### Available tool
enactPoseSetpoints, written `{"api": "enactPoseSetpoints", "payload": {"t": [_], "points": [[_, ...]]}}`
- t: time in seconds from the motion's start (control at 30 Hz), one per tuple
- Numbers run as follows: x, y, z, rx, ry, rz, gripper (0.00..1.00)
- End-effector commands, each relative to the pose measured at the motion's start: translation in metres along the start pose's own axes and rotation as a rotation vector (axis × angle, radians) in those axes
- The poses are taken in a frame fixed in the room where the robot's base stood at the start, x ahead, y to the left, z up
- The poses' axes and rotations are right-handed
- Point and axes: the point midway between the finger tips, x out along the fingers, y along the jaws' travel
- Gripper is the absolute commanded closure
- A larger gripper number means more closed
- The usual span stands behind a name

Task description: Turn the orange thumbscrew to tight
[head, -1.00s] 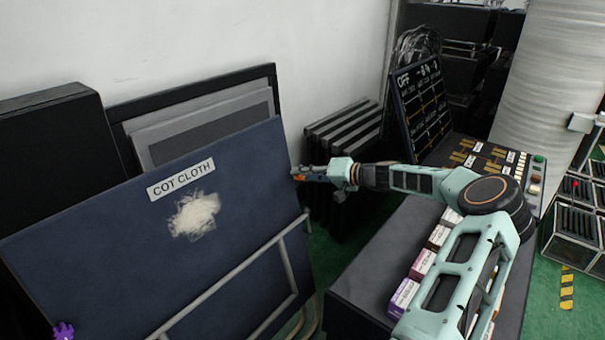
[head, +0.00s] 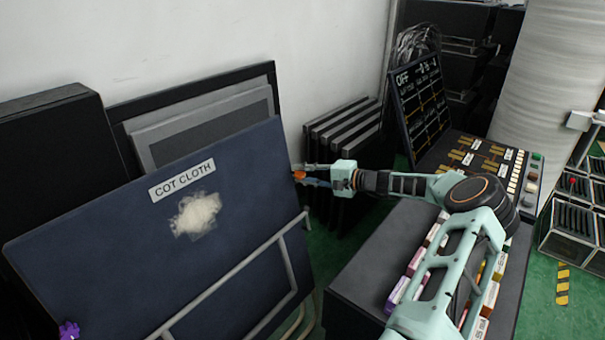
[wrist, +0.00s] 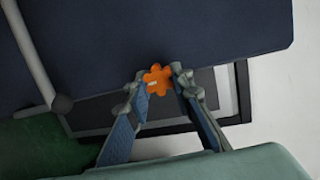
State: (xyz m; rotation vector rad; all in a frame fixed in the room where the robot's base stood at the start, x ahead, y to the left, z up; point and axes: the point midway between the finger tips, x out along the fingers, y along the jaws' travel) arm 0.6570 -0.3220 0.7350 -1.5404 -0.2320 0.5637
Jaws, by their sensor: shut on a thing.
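The orange thumbscrew (wrist: 157,79) has a lobed head with a small pale mark on it. It sits at the edge of the dark blue board (head: 110,255) labelled COT CLOTH. In the head view the thumbscrew (head: 299,175) is a small orange spot at the board's right edge, partly covered by the fingers. My gripper (wrist: 157,84) has one finger on each side of the thumbscrew and is shut on it. In the head view my gripper (head: 303,175) reaches in from the right. A purple knob (head: 68,330) is at the board's lower left.
A grey tube frame (head: 285,262) runs along the board's front. Dark and grey panels (head: 195,128) lean on the wall behind. A dark cabinet (head: 350,290) with small boxes stands under my arm. A control desk (head: 490,165) is at the right.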

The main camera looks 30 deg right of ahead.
Motion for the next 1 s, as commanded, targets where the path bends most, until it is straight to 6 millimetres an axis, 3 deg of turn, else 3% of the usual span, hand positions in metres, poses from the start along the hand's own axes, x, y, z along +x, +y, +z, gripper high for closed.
{"api": "enactPoseSetpoints", "payload": {"t": [0.43,0.47,0.6,1.0], "points": [[-0.0003,0.0004,-0.0003,0.013,0.001,-0.002,1.0],[-0.0004,0.0004,-0.0003,0.013,0.001,-0.002,0.78],[-0.0003,0.0003,-0.0002,0.012,0.001,-0.002,0.63],[-0.0075,0.0002,-0.0005,0.011,0.001,-0.001,0.61]]}}
